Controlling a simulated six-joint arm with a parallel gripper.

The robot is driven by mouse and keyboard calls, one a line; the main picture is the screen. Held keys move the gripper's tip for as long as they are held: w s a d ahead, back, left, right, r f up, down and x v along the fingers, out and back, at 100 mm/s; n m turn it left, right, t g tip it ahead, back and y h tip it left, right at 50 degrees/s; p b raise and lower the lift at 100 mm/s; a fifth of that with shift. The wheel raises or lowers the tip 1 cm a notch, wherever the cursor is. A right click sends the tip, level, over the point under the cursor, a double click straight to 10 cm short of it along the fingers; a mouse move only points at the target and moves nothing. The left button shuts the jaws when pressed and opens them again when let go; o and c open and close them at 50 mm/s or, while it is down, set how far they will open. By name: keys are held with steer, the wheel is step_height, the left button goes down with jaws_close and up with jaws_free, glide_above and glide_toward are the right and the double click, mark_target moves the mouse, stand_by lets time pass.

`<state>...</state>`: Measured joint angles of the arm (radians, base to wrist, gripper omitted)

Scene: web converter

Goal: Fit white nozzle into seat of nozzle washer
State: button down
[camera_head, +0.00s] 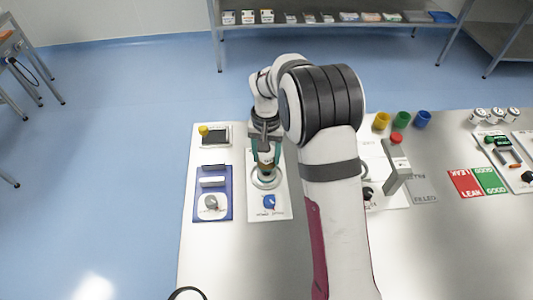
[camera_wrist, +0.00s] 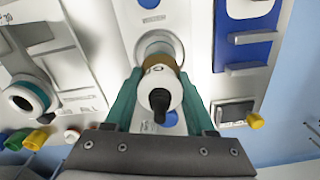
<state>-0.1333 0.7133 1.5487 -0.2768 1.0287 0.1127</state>
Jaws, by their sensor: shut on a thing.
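The white nozzle (camera_wrist: 161,86) has a black tip and a gold-brown band and shows between the teal fingers in the wrist view. My gripper (camera_head: 266,160) is shut on it, and the wrist view also shows the gripper (camera_wrist: 160,100). The nozzle washer (camera_head: 280,208) is a white panel with a round metal ring seat (camera_head: 257,183) and a blue knob (camera_head: 269,202). The seat (camera_wrist: 151,42) shows behind the nozzle in the wrist view. The nozzle is over the seat, partly covering it; I cannot tell whether they touch.
Left of the washer is a blue panel (camera_head: 224,206) with a grey knob. A small device with a yellow button (camera_head: 203,130) stands behind it. Yellow, green and blue cups (camera_head: 402,119) stand to the right. The table's left strip and front are bare.

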steer(key=shift+f, duration=1.9)
stand_by(0.8)
steer(key=shift+c, duration=0.8)
jaws_free()
steer(key=shift+r, duration=0.1)
step_height(320, 180, up, 15)
steer(key=shift+r, duration=0.35)
